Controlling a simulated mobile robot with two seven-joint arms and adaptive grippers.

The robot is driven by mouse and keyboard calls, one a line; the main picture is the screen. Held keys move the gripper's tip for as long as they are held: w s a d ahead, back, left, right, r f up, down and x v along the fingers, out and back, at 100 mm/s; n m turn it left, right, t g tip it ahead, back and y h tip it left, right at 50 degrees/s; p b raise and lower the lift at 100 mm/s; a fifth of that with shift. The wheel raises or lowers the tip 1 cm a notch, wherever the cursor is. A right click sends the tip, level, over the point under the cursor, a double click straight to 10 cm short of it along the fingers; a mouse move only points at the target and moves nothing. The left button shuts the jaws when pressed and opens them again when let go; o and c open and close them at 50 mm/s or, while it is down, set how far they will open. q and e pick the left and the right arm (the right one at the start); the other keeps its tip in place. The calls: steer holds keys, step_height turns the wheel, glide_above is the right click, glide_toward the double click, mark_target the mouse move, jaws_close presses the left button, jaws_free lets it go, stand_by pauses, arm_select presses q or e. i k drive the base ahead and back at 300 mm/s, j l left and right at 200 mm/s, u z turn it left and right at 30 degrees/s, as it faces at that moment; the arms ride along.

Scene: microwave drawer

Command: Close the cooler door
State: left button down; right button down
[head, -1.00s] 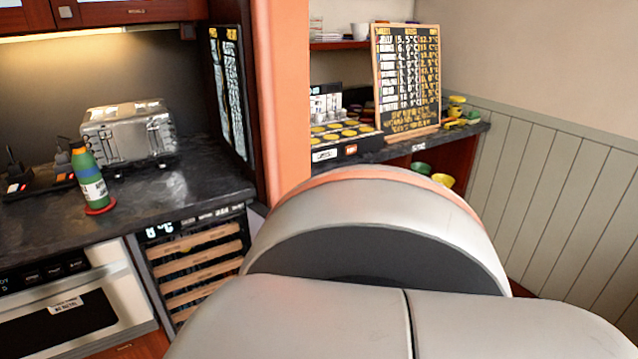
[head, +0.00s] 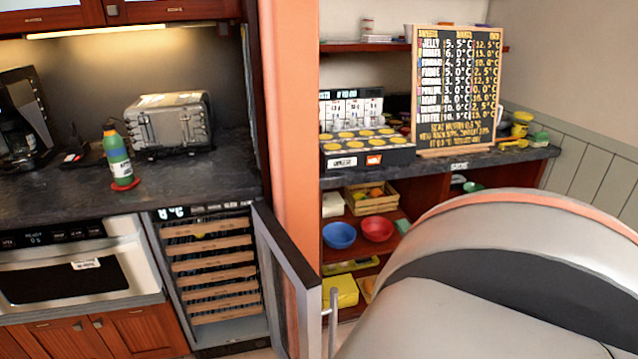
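The cooler (head: 213,262) is built in under the dark counter, with a digital display at its top and several wooden-fronted racks inside. Its door (head: 284,268) stands open, hinged at the cooler's right side and swung outward toward me. A vertical metal handle (head: 332,325) shows at the door's free edge, low in the view. The door's lower part runs out of the picture. A large grey and orange part of my own body fills the lower right. Neither of my grippers is in view.
A microwave drawer (head: 70,268) sits left of the cooler. The counter (head: 60,205) above holds a toaster (head: 168,122) and a green bottle (head: 117,158). An orange pillar (head: 296,120) stands behind the door. Right of it are shelves with a blue bowl (head: 339,236) and a red bowl (head: 377,229).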

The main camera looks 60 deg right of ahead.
mark_target(272, 239)
steer(key=l+z, duration=0.2)
steer(key=l, duration=0.8)
steer(key=i+l+z, duration=0.1)
steer(key=l, duration=0.4)
steer(key=i+l+z, duration=0.1)
steer(key=l, duration=0.35)
steer(key=k+l, duration=0.25)
